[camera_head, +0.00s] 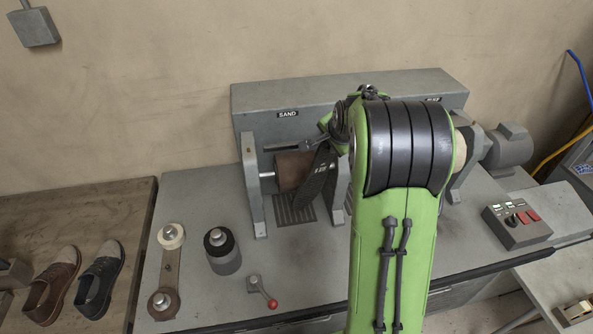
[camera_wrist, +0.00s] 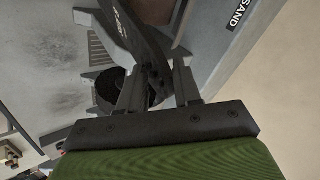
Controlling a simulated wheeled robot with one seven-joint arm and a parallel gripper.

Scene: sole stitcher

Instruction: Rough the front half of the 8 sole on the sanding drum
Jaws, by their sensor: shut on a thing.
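The dark sole (camera_head: 316,178) hangs from my gripper (camera_head: 328,143), with small white marks on its face. Its lower end is in front of the right part of the brown sanding drum (camera_head: 289,172); I cannot tell whether they touch. The drum sits between grey uprights under the SAND label. In the wrist view the gripper (camera_wrist: 158,85) is shut on the sole (camera_wrist: 143,42), which runs up and away between the fingers. The drum (camera_wrist: 152,11) shows dark brown beside it. My arm hides part of the gripper in the head view.
A grey grate (camera_head: 296,214) lies below the drum. On the bench are a red-knobbed lever (camera_head: 263,292), a dark-topped cylinder (camera_head: 222,250) and a holder with two rolls (camera_head: 167,272). A button box (camera_head: 518,222) is at right. Shoes (camera_head: 98,280) stand on the left table.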

